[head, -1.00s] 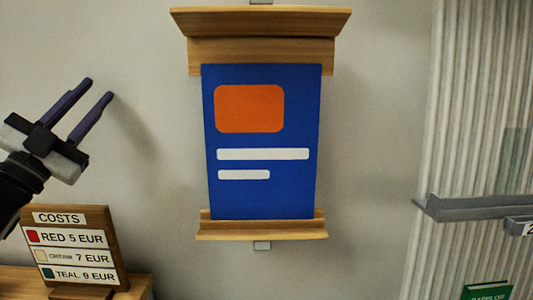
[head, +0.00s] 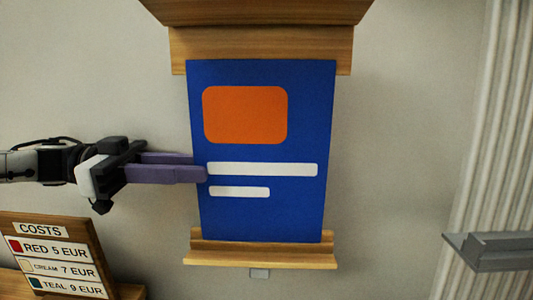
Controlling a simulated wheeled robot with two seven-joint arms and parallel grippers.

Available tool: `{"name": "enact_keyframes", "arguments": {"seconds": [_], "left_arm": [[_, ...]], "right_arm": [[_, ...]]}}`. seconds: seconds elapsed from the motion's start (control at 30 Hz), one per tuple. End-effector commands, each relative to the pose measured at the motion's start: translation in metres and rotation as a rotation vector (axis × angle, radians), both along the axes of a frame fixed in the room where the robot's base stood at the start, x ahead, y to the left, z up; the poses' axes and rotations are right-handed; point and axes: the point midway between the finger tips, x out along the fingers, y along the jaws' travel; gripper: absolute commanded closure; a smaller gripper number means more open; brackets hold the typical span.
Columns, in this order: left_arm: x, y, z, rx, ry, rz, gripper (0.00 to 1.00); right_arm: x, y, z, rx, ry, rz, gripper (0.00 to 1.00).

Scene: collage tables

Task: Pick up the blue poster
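The blue poster (head: 262,215) hangs upright in front of the wall, with an orange block and two white bars on it. My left gripper (head: 200,167) reaches in from the left at the poster's left edge, about mid-height. Its near purple finger overlaps the front of the poster. The other finger ends at the edge, and its tip seems hidden behind the poster. The fingers look close together, but I cannot tell whether they press on the poster. My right gripper is not in view.
A wooden upper holder (head: 260,50) and a wooden lower ledge (head: 262,255) frame the poster. A wooden costs sign (head: 50,255) stands at the lower left. A grey metal shelf (head: 492,250) is at the right by a ribbed panel. The wall right of the poster is clear.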

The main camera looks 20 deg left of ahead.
Motion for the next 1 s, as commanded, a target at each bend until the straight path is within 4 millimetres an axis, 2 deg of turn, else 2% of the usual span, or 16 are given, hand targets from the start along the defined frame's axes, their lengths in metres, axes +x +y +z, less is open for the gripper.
{"name": "enact_keyframes", "arguments": {"seconds": [0.1, 0.2, 0.37, 0.63, 0.87, 1.0], "left_arm": [[-0.001, 0.000, -0.027, -0.002, 0.007, 0.001, 0.75], [0.000, 0.000, -0.053, -0.001, 0.002, 0.001, 0.75], [0.000, 0.000, -0.077, 0.000, -0.003, 0.001, 0.75], [0.005, -0.019, -0.075, 0.002, -0.005, 0.000, 0.75], [0.015, -0.056, -0.078, 0.003, -0.004, -0.002, 0.75], [0.020, -0.069, -0.074, 0.001, -0.005, 0.002, 0.75]], "right_arm": [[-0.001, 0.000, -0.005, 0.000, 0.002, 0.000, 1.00], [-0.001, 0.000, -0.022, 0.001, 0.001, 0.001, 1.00], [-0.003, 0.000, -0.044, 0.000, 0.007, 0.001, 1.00], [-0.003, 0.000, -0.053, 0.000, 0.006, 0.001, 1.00], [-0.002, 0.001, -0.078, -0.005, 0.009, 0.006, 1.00], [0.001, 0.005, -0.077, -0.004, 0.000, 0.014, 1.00]]}}
